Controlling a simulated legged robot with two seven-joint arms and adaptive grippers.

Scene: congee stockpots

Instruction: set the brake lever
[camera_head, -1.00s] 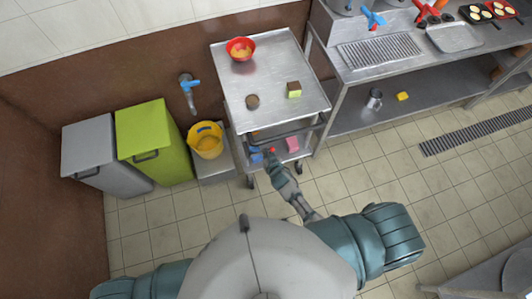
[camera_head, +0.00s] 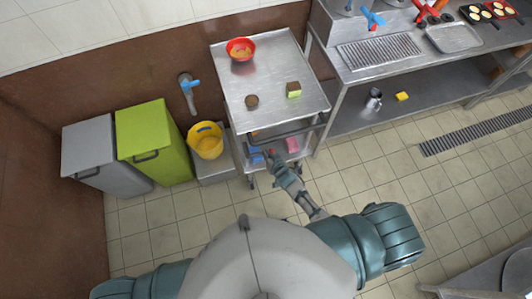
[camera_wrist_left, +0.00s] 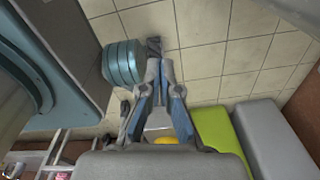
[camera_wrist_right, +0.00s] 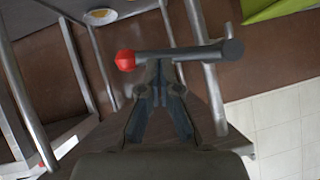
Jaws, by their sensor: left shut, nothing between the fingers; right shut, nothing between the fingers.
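The brake lever (camera_wrist_right: 185,53) is a grey bar with a red knob (camera_wrist_right: 125,60) at its left end in the right wrist view. It lies across the tips of my right gripper (camera_wrist_right: 158,66), which is shut and empty. I cannot tell whether they touch. In the head view my right gripper (camera_head: 270,157) is at the near lower end of the steel trolley (camera_head: 285,62). The lever's knob does not show clearly there. My left gripper (camera_wrist_left: 154,46) is shut and empty over the tiled floor in the left wrist view, away from the trolley.
A yellow bucket (camera_head: 206,140) and a green bin (camera_head: 153,143) stand left. A steel counter (camera_head: 350,72) stands right. The tiled floor nearby is clear.

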